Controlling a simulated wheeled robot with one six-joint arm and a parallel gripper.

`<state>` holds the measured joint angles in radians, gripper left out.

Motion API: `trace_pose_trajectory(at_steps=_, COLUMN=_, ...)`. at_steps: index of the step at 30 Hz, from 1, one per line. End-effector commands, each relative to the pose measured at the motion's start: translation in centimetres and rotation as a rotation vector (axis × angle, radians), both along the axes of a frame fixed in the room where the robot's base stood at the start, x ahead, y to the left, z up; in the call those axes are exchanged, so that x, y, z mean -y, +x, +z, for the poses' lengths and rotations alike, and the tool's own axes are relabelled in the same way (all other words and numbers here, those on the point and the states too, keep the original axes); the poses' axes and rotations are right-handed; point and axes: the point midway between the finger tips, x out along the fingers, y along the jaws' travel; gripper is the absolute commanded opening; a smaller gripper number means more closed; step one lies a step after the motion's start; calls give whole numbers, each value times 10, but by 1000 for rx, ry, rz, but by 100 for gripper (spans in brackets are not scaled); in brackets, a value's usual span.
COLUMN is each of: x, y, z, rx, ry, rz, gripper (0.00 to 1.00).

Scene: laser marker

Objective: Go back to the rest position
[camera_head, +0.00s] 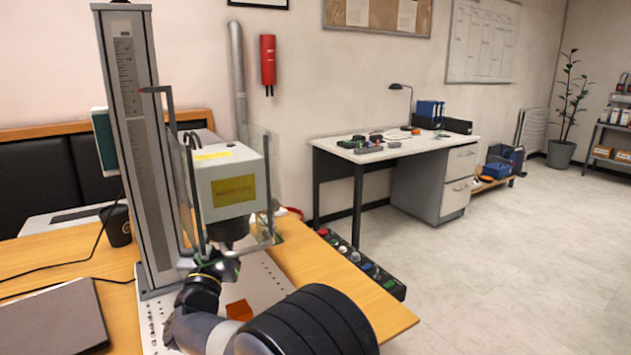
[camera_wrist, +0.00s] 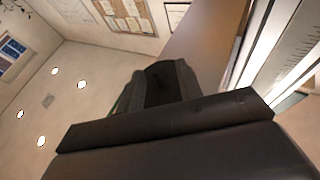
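The laser marker stands on the wooden table, with a tall grey column (camera_head: 137,150) and a white box-shaped head (camera_head: 228,185) bearing a yellow label. Clear guard panels and dark bars surround the head. My arm reaches in from the bottom of the head view, and my gripper (camera_head: 222,264) is just below the laser head, over the perforated base plate (camera_head: 268,285). Its fingers are small and partly hidden there. In the wrist view, dark gripper parts (camera_wrist: 165,85) fill the lower middle, and no held object shows. An orange block (camera_head: 239,310) lies on the base plate beside my arm.
A laptop (camera_head: 50,320) and a black cup (camera_head: 117,225) are on the table at left. A white desk (camera_head: 400,150) stands by the wall. The floor at right is open.

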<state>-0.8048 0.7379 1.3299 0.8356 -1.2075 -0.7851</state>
Motion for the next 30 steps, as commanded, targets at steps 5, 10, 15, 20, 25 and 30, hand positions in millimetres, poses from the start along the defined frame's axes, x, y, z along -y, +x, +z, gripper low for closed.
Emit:
trace_pose_trajectory(at_steps=5, x=2, y=-9, z=-1, rx=2, ry=1, rz=132, gripper=34)
trace_pose_trajectory(at_steps=10, x=2, y=-15, z=0, rx=1, ry=1, rz=239, gripper=34)
trace_pose_trajectory(at_steps=15, x=4, y=-20, z=1, rx=1, ry=1, rz=334, gripper=34)
trace_pose_trajectory(at_steps=20, x=5, y=-25, z=2, rx=1, ry=1, rz=413, gripper=34)
trace_pose_trajectory(at_steps=25, x=7, y=-29, z=3, rx=1, ry=1, rz=492, gripper=34)
trace_pose_trajectory(at_steps=30, x=9, y=-32, z=3, rx=1, ry=1, rz=570, gripper=34)
